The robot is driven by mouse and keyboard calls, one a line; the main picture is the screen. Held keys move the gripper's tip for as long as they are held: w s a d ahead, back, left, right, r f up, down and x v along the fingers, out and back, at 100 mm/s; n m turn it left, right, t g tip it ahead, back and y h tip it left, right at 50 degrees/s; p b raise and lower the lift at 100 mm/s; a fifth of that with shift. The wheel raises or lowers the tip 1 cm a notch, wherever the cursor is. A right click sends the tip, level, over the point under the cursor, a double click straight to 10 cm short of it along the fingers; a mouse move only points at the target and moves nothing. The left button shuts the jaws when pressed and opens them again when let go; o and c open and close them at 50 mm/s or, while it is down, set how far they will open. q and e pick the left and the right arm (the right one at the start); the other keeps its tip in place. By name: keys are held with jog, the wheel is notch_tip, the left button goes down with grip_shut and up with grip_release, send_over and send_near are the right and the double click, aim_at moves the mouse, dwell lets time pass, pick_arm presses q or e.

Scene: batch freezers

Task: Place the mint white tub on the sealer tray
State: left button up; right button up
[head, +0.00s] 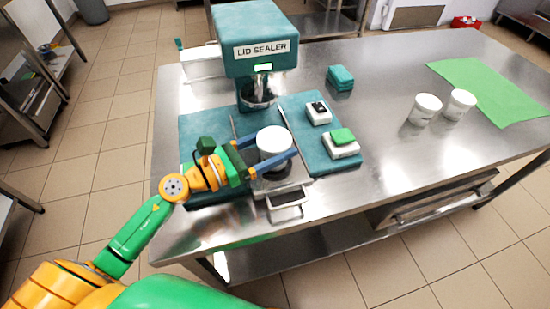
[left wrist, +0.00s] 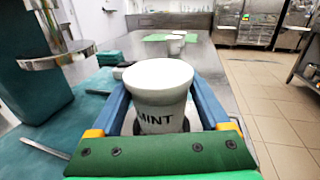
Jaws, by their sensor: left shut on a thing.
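The mint white tub (head: 273,143) is held upright between the two blue fingers of my left gripper (head: 272,152). In the left wrist view the tub (left wrist: 159,95) shows the word MINT on its side, with a finger along each side. The sealer tray (head: 288,196) sticks out at the front of the teal lid sealer (head: 254,40). The tub appears over or on the back part of the tray and hides some of it; I cannot tell whether it touches. My right gripper is not in view.
Two white tubs (head: 425,109) (head: 459,104) stand at the right beside a green mat (head: 490,88). Teal cloths (head: 340,78) lie behind. The steel table (head: 390,150) is clear at the front right.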

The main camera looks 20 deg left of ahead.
pick_arm(q)
jog(key=shift+f, duration=0.7)
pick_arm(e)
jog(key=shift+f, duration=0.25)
pick_arm(q)
jog(key=shift+f, duration=0.15)
jog(key=o, duration=1.3)
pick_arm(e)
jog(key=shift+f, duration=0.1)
pick_arm(q)
jog(key=shift+o, duration=0.2)
